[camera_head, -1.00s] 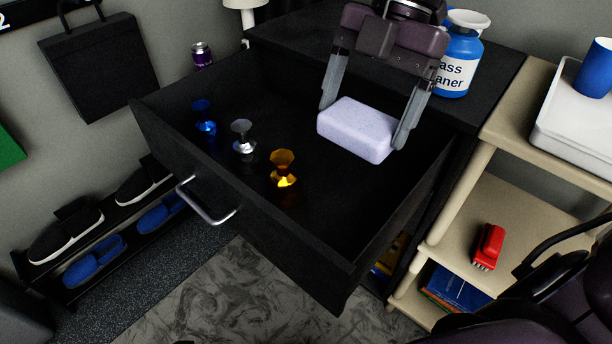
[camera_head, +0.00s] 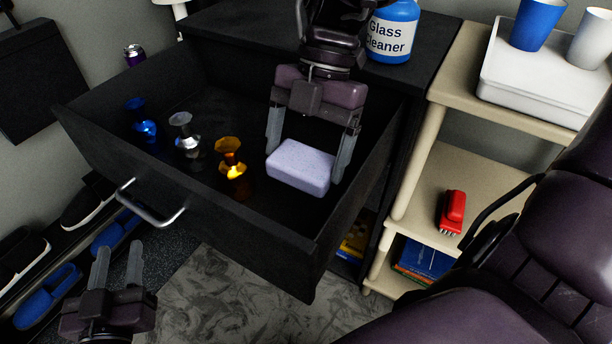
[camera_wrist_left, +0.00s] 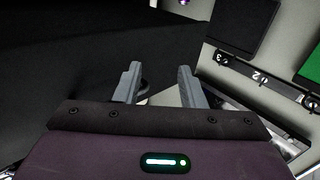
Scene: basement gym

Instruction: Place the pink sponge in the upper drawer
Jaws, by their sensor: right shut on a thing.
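The sponge (camera_head: 300,166), a pale lavender block, is inside the open upper drawer (camera_head: 190,218), at its right side. My right gripper (camera_head: 306,158) reaches down over the drawer with one finger on each end of the sponge, shut on it. Whether the sponge touches the drawer floor cannot be told. My left gripper (camera_head: 118,256) is open and empty, below and in front of the drawer's metal handle (camera_head: 150,208). Its spread fingers also show in the left wrist view (camera_wrist_left: 160,85).
Blue (camera_head: 145,128), silver (camera_head: 187,143) and amber (camera_head: 231,165) faceted objects stand in the drawer, left of the sponge. A glass cleaner bottle (camera_head: 390,35) is on the cabinet top. A beige shelf with a red brush (camera_head: 452,211) stands right.

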